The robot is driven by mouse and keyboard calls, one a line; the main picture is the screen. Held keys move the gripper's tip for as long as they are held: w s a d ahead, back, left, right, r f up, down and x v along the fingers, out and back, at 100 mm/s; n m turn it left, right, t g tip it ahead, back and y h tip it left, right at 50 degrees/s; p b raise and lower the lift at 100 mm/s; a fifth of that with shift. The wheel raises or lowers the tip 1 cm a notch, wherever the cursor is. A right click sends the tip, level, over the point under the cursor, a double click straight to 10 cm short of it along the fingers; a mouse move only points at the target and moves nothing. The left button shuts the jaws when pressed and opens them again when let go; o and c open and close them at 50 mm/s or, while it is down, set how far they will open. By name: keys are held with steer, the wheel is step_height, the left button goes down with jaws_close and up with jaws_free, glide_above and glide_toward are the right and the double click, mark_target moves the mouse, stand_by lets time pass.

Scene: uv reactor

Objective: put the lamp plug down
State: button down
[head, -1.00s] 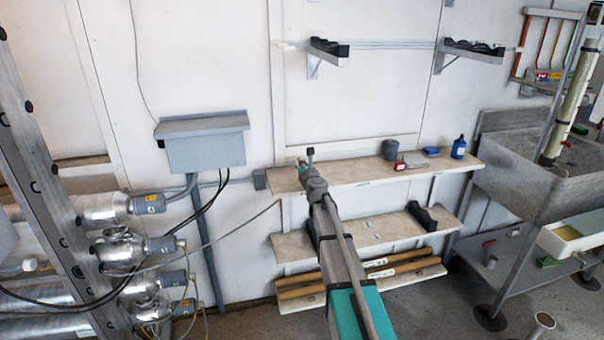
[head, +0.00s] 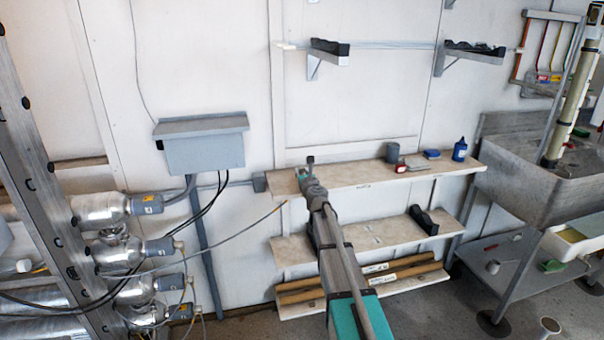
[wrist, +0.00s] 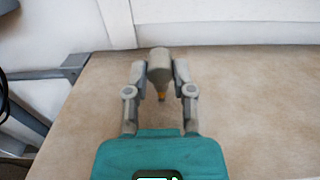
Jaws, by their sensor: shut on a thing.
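The lamp plug (wrist: 159,66), a grey cylinder with a narrow orange-brown tip, is between my gripper's two fingers (wrist: 160,78) in the wrist view. My gripper is shut on it. Both are over the left part of the tan top shelf (wrist: 90,110). In the head view my gripper (head: 306,174) is small, and the plug (head: 310,160) shows as a grey bit at its end, above the top shelf (head: 350,178). I cannot tell whether the plug touches the shelf.
A grey cup (head: 392,153), a small red item (head: 401,167), a blue item (head: 432,154) and a blue bottle (head: 459,150) stand on the shelf's right part. The shelf around my gripper is clear. Silver lamp housings and a loose cable (head: 240,236) are at left.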

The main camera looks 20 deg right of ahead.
steer(key=shift+s+f, duration=0.1)
steer(key=shift+s, duration=0.1)
steer(key=c, duration=0.6)
jaws_free()
steer(key=shift+o, duration=0.7)
steer(key=shift+s+a, duration=0.1)
steer(key=shift+r+p, duration=0.35)
steer(key=shift+s+r, duration=0.1)
steer(key=shift+r, duration=0.05)
steer(key=s, duration=1.1)
steer(key=shift+a, duration=0.15)
